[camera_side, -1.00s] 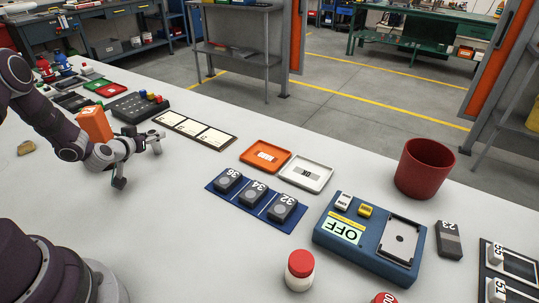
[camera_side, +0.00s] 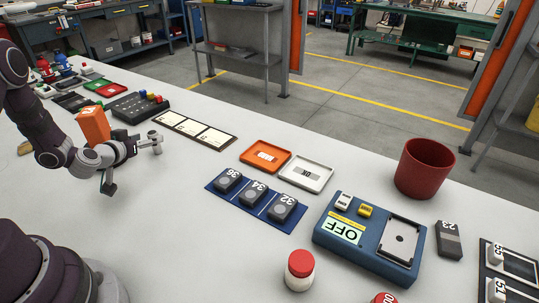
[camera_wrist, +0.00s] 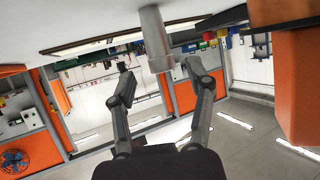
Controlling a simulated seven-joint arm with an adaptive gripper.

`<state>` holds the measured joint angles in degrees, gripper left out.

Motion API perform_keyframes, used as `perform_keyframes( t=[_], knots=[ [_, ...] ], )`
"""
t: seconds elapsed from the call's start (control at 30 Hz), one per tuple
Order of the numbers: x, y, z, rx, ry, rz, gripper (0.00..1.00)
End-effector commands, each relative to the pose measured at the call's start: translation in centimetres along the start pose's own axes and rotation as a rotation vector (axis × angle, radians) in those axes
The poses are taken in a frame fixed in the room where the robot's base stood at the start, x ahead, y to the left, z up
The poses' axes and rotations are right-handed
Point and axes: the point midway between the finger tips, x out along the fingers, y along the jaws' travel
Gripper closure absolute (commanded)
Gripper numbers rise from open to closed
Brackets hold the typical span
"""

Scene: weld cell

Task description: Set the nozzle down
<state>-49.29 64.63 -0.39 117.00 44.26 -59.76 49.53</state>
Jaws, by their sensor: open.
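The nozzle (camera_wrist: 155,40) is a plain grey cylinder in the wrist view, where the picture is upside down and the white bench lies along the top. It stands upright on the bench, just beyond my open fingertips. My gripper (camera_wrist: 157,74) has a finger on either side of the line to the nozzle, with gaps at both sides. In the side view my gripper (camera_side: 132,168) is low over the bench at the left, fingers spread. A small pale grey piece shows by the far fingertip there; I cannot tell whether it is the nozzle.
A strip with white cards (camera_side: 196,128) lies beyond my gripper, and a black tray (camera_side: 138,107) with coloured blocks stands behind. To the right are an orange tray (camera_side: 265,156), a blue mat (camera_side: 246,208) and a red bin (camera_side: 424,168).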

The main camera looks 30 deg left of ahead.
Motion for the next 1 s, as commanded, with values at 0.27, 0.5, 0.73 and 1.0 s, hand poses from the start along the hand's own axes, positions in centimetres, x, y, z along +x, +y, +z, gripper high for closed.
perform_keyframes(
  t=[0.27,0.5,0.73,1.0],
  knots=[
    [-2.9,-0.1,-3.2,0.004,0.009,-0.006,0.47],
    [-4.1,-0.1,-6.0,0.002,0.005,-0.004,0.47],
    [-4.9,2.8,-7.9,0.042,-0.031,0.096,0.47],
    [-14.9,13.4,-9.7,0.290,-0.362,0.411,0.47]
  ],
)
